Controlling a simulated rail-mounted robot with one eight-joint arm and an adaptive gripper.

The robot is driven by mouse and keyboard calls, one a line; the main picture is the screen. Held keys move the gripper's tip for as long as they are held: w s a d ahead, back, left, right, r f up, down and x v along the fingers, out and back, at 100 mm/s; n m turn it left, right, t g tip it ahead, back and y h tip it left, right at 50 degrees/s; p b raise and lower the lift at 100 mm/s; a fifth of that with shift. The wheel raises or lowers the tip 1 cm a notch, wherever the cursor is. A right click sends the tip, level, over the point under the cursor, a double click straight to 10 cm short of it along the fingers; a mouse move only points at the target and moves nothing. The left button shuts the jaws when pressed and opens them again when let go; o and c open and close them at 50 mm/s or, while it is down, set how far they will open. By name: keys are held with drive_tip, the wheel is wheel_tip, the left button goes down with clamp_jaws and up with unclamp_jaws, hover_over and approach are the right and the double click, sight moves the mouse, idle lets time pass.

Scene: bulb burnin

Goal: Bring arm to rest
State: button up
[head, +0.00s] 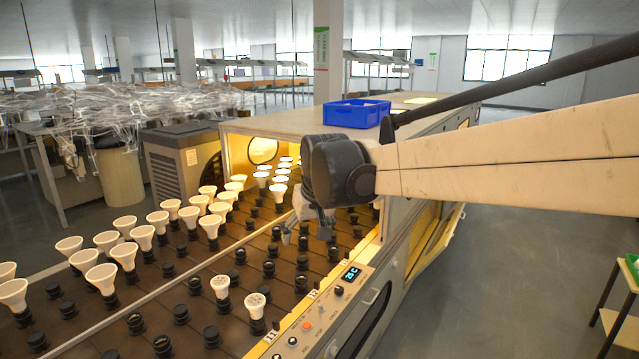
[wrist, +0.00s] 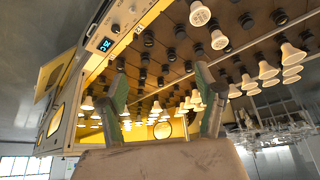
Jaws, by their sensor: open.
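My gripper (head: 308,236) hangs over the right part of the rack, above empty black sockets, in the head view. In the wrist view its two fingers (wrist: 163,108) stand wide apart with nothing between them. My arm reaches in from the right edge. The burn-in rack (head: 215,262) is a dark brown bed with rows of black sockets. Many white bulbs (head: 211,225) stand in sockets on its left side and back. Two bulbs with printed tops, one (head: 220,287) and another (head: 256,305), stand near the front. Whether the fingers touch any socket cannot be told.
A control panel (head: 330,300) with a lit display runs along the rack's right edge. A blue crate (head: 356,113) sits on the oven top (head: 290,123) behind my wrist. A small table with a green tray (head: 632,268) stands at far right. The floor between is clear.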

drive_tip(key=s+d+r+m+t, duration=0.1)
drive_tip(key=s+d+m, duration=0.1)
drive_tip(key=s+d, duration=1.35)
drive_tip(key=s+d+f+m+h, duration=0.1)
drive_tip(key=s+d+f, duration=0.2)
drive_tip(key=s, duration=0.4)
drive_tip(key=s+d+f+m+t+h, duration=0.1)
drive_tip(key=s+d+f, duration=0.3)
drive_tip(key=s, duration=0.4)
drive_tip(key=shift+s+d+f, duration=0.2)
